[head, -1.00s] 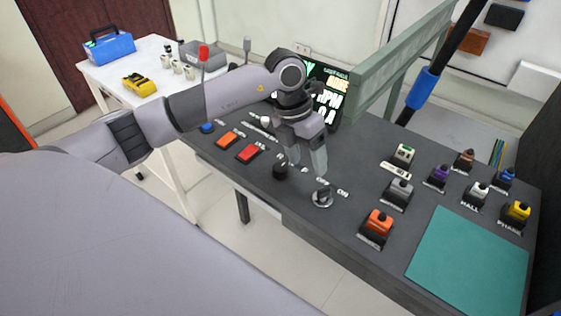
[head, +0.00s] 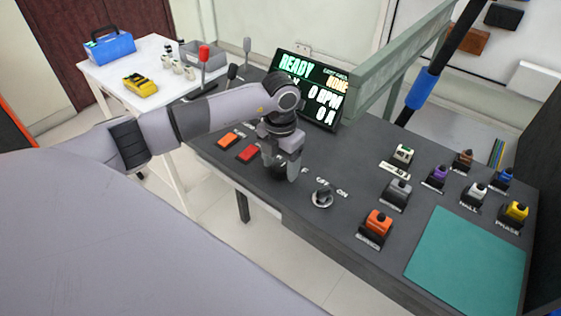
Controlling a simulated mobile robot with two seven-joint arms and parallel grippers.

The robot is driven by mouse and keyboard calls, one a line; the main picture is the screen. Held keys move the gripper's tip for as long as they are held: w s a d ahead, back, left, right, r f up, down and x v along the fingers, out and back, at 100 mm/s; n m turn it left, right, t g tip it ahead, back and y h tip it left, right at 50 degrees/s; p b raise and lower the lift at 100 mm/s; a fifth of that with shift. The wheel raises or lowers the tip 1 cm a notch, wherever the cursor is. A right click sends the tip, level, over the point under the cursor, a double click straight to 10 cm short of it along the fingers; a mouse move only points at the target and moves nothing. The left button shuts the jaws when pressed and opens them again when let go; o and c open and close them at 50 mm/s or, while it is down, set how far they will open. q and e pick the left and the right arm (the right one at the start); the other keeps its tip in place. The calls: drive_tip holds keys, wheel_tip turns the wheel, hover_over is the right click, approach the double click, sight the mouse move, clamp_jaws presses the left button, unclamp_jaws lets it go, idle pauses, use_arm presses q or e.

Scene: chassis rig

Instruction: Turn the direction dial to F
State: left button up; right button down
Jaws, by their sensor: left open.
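The direction dial (head: 278,172) is a small black knob on the dark control panel, between the red button and the OFF/ON switch. It is largely hidden behind my gripper, so I cannot tell which letter it points to. My left gripper (head: 284,173) is open, pointing down over the dial with its fingers close around or just above it; contact cannot be told. My right gripper is not in view.
The OFF/ON switch (head: 322,197) stands just right of the gripper. Orange (head: 230,138) and red (head: 248,153) buttons lie left. The screen (head: 311,90) reads READY, and a lever (head: 204,55) stands behind. Several coloured connectors and a teal mat (head: 470,262) are right.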

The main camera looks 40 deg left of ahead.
use_arm(q)
drive_tip(key=c, duration=1.1)
drive_tip(key=shift+o, duration=0.2)
drive_tip(key=shift+m, duration=0.4)
drive_tip(key=m+b, duration=0.2)
drive_tip(key=m, duration=0.1)
drive_tip(key=shift+f, duration=0.1)
drive_tip(key=m+b, duration=0.2)
drive_tip(key=m, duration=0.3)
drive_tip(key=shift+b, duration=0.35)
drive_tip(key=shift+m, duration=0.3)
drive_tip(key=o, duration=1.1)
drive_tip(key=shift+c, duration=0.2)
